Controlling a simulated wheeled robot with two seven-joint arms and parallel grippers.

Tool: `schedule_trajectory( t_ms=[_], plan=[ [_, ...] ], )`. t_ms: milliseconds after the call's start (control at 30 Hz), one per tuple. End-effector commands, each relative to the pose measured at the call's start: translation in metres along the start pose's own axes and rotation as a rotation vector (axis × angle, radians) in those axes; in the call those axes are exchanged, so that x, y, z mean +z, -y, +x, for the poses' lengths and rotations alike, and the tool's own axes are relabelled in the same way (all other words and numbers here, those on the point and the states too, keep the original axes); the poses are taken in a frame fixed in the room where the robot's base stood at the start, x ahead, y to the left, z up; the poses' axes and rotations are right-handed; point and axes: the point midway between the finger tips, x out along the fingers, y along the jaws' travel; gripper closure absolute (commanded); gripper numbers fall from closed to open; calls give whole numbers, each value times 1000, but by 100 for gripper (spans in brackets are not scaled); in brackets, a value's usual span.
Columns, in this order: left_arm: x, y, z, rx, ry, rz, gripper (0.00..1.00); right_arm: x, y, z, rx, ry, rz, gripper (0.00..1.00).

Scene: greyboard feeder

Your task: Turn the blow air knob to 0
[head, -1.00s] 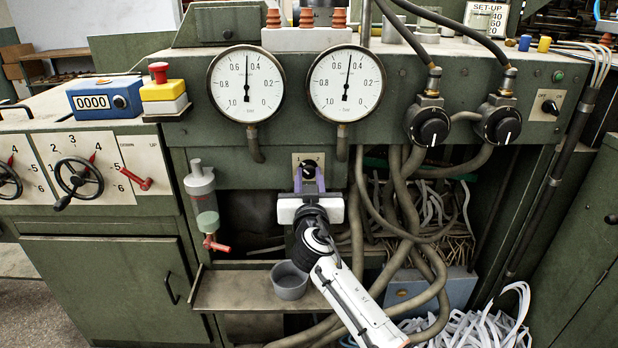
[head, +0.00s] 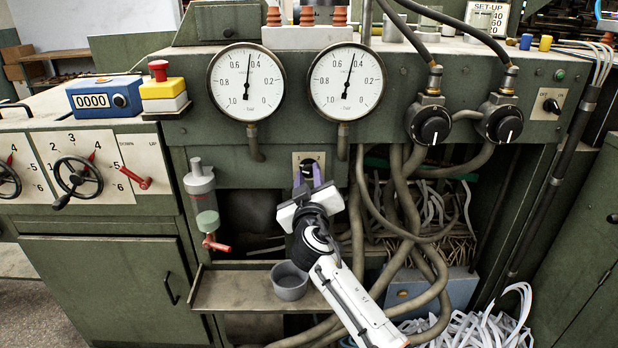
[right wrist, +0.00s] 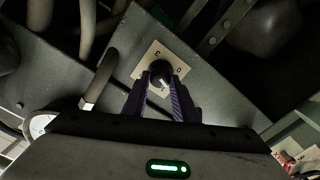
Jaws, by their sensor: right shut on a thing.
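The blow air knob (head: 308,168) is a small black knob on a pale plate (head: 297,160) below and between the two gauges. In the right wrist view the knob (right wrist: 160,72) sits between my fingertips, with a white mark on it. A 3 and a 0 show on the plate (right wrist: 150,62) there. My right gripper (head: 308,180) is shut on the knob, reaching up from below, its white body tilted with the right end higher. The fingers hide part of the knob, and I cannot tell its exact setting. My left gripper is not in view.
Two round gauges, left (head: 245,82) and right (head: 346,81), are above the knob. Hoses (head: 410,210) hang to the right. A glass-bowled filter unit (head: 201,185) with a red lever stands left. A grey cup (head: 290,281) rests on a tray (head: 235,290) below.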

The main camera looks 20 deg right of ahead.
Motion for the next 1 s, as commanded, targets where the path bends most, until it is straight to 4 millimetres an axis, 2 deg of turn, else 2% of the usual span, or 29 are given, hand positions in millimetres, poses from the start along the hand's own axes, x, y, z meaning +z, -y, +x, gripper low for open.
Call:
schedule_trajectory(
  t_ms=[700, 1000],
  plan=[
    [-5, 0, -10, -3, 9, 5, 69, 1, 2, 0, -2, 3, -683, 97],
    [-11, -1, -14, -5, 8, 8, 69, 2, 2, 0, -1, 4, -918, 97]
  ],
)
